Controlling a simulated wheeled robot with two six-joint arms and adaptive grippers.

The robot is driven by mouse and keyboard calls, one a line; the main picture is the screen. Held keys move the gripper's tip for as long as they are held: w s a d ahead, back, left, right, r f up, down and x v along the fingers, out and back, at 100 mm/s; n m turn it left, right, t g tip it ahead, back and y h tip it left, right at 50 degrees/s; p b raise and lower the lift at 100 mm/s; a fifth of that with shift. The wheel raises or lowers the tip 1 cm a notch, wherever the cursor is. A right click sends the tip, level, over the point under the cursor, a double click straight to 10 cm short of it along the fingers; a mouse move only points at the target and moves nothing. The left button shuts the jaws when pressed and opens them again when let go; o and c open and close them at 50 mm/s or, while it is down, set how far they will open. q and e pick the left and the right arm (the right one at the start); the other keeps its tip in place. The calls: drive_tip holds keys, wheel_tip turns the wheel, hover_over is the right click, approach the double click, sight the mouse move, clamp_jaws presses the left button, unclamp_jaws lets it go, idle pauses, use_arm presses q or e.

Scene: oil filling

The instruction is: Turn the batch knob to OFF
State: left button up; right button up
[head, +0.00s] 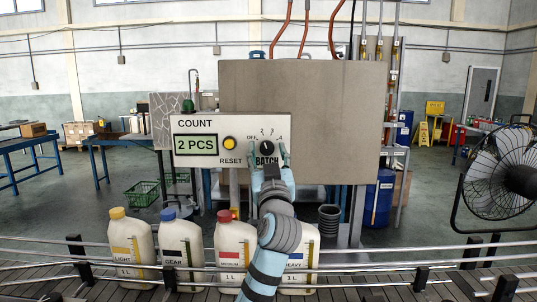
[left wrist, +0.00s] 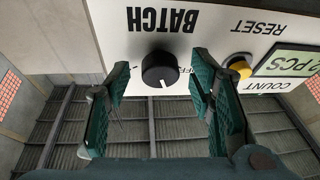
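The black round batch knob (head: 267,147) sits on the white control panel (head: 208,123) above the word BATCH, with OFF at its upper left and numbers along its top. In the left wrist view the panel is upside down and the knob (left wrist: 160,70) shows a white mark at its lower edge, towards the panel's top. I cannot read exactly which label it marks. My left gripper (head: 268,157) is open, with one green finger on each side of the knob. In the left wrist view gaps show between the knob and both fingers (left wrist: 160,80). My right gripper is not in view.
The yellow reset button (head: 229,143) and the display (head: 195,144) reading 2 PCS are left of the knob. Several oil bottles (head: 233,248) stand below on the conveyor (head: 350,293) behind metal rails. A large fan (head: 500,175) stands at the right.

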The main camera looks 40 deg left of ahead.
use_arm(q)
drive_tip(key=c, duration=1.1)
drive_tip(key=shift+o, duration=0.2)
drive_tip(key=shift+f+n+b, duration=0.1)
drive_tip(key=shift+n+b, duration=0.5)
drive_tip(key=shift+b, duration=0.15)
drive_tip(key=n+g+y+b, duration=0.1)
drive_tip(key=n+g+b, duration=0.1)
drive_tip(key=n+b, duration=0.1)
drive_tip(key=shift+w+d+n+b, duration=0.15)
drive_tip(key=shift+n+b, duration=0.15)
drive_tip(key=shift+n, duration=0.2)
drive_tip(key=n+g+b, duration=0.1)
drive_tip(key=n, duration=0.2)
drive_tip(key=shift+g+y, duration=0.3)
drive_tip(key=shift+g, duration=0.1)
drive_tip(key=shift+r+n+g+b, duration=0.2)
drive_tip(key=shift+n+g, duration=0.1)
drive_tip(key=shift+n, duration=0.35)
drive_tip(key=shift+r+n+g+b, duration=0.1)
drive_tip(key=shift+n+g+b, duration=0.15)
drive_tip(key=shift+n, duration=0.4)
drive_tip(key=o, duration=1.2)
drive_tip(key=shift+c, duration=0.2)
